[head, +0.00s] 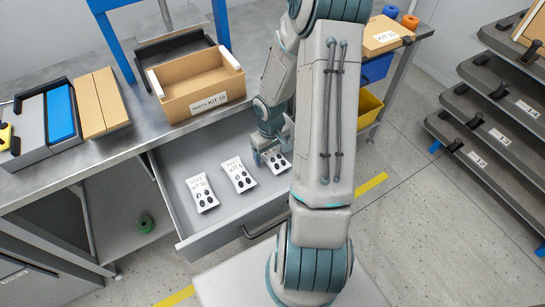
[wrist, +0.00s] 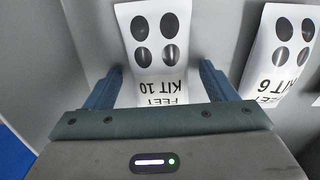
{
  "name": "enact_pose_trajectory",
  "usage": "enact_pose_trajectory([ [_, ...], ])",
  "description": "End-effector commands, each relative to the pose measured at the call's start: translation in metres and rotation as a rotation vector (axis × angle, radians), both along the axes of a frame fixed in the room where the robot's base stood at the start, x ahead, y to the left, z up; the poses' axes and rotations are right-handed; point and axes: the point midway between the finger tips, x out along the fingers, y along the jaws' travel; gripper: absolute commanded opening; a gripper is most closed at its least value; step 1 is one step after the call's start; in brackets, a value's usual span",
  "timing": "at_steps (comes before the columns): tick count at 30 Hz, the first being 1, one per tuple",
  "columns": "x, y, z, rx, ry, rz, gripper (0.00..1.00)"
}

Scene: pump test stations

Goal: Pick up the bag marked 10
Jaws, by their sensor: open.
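The bag marked KIT 10 (wrist: 158,55) is a white pouch with dark oval feet, lying in the open drawer (head: 222,222). In the wrist view its label is upside down, and its lower part is hidden behind my gripper's body. My gripper (wrist: 160,72) is open, with one finger on each side of the bag and nothing held. In the head view my gripper (head: 265,152) is over the rightmost bag (head: 278,161), partly covering it. The gap between the fingertips and the bag is hard to tell.
The bag marked KIT 6 (wrist: 278,55) lies beside it, the middle bag (head: 239,175) in the head view. Another bag (head: 201,193) lies farther left. A cardboard kit box (head: 203,92) stands on the bench above the drawer. Shelves (head: 480,130) stand at right.

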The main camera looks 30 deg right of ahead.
Motion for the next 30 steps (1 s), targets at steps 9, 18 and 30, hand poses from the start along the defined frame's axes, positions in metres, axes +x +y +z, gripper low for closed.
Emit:
enact_pose_trajectory([
  [9, 0.000, 0.000, 0.001, 0.000, 0.000, -0.001, 0.27],
  [18, 0.001, -0.001, 0.010, -0.001, -0.003, -0.003, 0.27],
  [30, 0.001, -0.001, 0.086, -0.003, -0.004, -0.001, 0.27],
])
